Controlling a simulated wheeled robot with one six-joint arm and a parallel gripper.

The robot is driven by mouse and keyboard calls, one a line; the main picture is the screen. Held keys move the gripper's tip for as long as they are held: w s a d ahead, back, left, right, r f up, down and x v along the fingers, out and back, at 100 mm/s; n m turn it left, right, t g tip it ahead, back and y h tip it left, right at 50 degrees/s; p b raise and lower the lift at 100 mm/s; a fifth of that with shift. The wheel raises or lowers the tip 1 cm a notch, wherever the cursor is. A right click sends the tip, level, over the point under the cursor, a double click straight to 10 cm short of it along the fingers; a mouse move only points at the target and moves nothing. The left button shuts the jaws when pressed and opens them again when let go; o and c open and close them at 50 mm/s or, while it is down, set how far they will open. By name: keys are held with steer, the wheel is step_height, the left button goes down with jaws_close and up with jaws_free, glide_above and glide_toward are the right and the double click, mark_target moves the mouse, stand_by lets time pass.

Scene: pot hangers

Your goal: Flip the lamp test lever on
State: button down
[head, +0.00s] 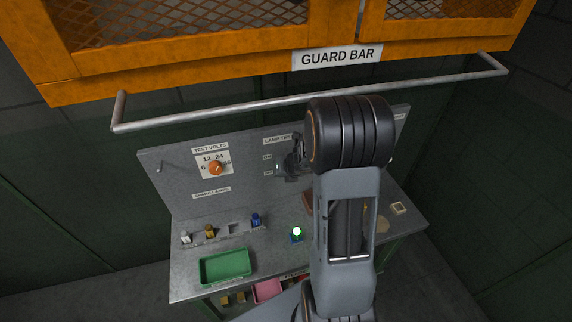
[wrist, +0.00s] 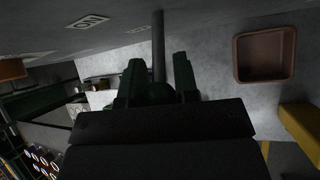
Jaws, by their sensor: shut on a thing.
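The lamp test panel label (head: 278,140) is on the grey back board, partly hidden by my arm. In the wrist view, the lever's grey rod (wrist: 158,45) runs down between my two dark fingers, with a dark green part at its end. My gripper (wrist: 158,82) is shut on the lever there. In the head view my gripper (head: 287,168) is at the board below the label, and the lever is hidden behind it. An "ON" label (wrist: 90,22) shows up and left of the rod in the wrist view.
A guard bar (head: 230,104) runs across above the board, close to my arm. The bench holds a green tray (head: 227,267), a lit green lamp (head: 296,232) and small coloured lamps. An orange dial (head: 216,168) is left on the board. A brown tray (wrist: 264,55) shows in the wrist view.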

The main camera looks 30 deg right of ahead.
stand_by(0.4)
steer(key=c, duration=0.9)
jaws_free()
steer(key=shift+o, duration=0.2)
steer(key=shift+r, duration=0.1)
steer(key=v, duration=1.3)
steer(key=shift+s+r, duration=0.25)
steer(key=shift+d, duration=0.1)
